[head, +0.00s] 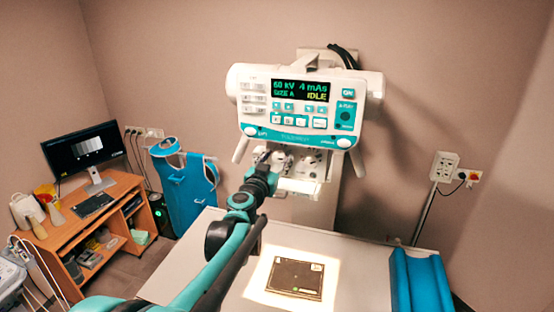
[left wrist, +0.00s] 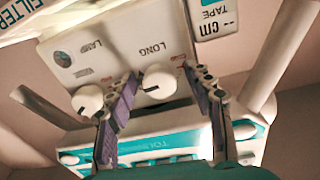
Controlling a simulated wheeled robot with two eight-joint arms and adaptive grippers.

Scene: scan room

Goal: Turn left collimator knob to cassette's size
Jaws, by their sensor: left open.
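The collimator panel (left wrist: 115,45) fills the upper middle of the left wrist view, seen upside down. The white knob by the LONG label (left wrist: 158,83) lies between the two fingers of my open left gripper (left wrist: 160,75), with visible space on both sides. The other white knob (left wrist: 88,100) is outside the fingers, beside the left one. In the head view my left gripper (head: 266,158) is at the left side of the collimator front and partly hides it. The dark cassette (head: 295,278) lies on the table inside a bright light field (head: 258,284) larger than it. My right gripper is not in view.
The X-ray console (head: 298,105) above the collimator reads 60 kV, 4 mAs, size A, IDLE. Two handles flank the collimator. A blue cushion (head: 420,280) lies on the table (head: 365,262) at right. A desk with a monitor (head: 85,148) stands far left.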

